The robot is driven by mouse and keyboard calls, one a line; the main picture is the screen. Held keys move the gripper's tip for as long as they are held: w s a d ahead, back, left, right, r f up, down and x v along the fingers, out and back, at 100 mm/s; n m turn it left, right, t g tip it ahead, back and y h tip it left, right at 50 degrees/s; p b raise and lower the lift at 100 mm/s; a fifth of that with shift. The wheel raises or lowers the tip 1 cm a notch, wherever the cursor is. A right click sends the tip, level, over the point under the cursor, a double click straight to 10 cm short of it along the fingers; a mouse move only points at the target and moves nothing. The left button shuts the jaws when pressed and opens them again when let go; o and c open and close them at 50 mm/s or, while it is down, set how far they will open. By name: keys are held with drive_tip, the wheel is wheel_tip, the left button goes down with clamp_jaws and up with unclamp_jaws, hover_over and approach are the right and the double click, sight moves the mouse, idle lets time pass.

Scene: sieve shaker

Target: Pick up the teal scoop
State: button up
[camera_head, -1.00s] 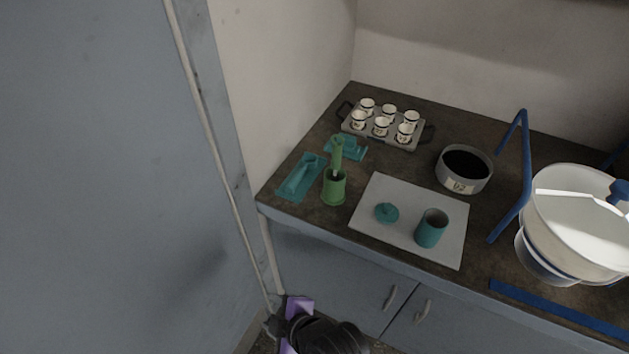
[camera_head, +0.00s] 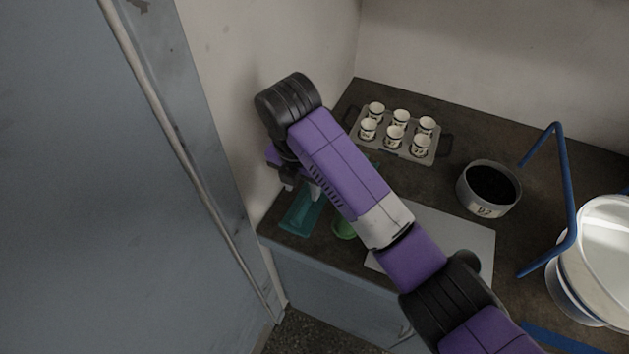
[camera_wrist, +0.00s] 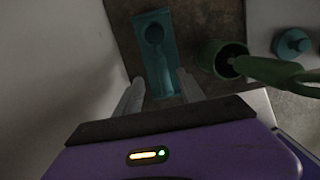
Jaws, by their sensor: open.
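The teal scoop (camera_wrist: 155,38) lies in a flat teal tray (camera_wrist: 170,25) in the wrist view, its bowl toward the top and its handle running down between my fingers. In the head view my arm covers most of it, and only part of the teal tray (camera_head: 300,219) shows. My gripper (camera_wrist: 160,92) is open, one finger on each side of the handle's lower end as seen from the wrist. Its height over the scoop is hard to tell. In the head view my gripper (camera_head: 303,188) is over the tray's far part.
A green pot (camera_wrist: 212,60) with a green-handled tool stands close right of the tray. A teal lid (camera_wrist: 291,42) lies farther right on a pale board (camera_head: 470,233). A rack of cups (camera_head: 430,158) and a grey pan (camera_head: 488,206) stand behind. The wall is close on the left.

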sight(308, 198)
drive_tip(key=shift+w+d+r, duration=0.15)
drive_tip(key=shift+w+r, duration=0.1)
drive_tip(key=shift+w, duration=0.2)
drive_tip(key=shift+w+d+f, duration=0.1)
drive_tip(key=shift+f, duration=0.1)
drive_tip(key=shift+w+d+f+p, duration=0.1)
drive_tip(key=shift+w+f+p, duration=0.1)
drive_tip(key=shift+f, duration=1.6)
drive_tip(key=shift+w+d+f+p, duration=0.1)
drive_tip(key=shift+w+f+p, duration=0.1)
drive_tip(key=shift+f, duration=1.55)
clamp_jaws()
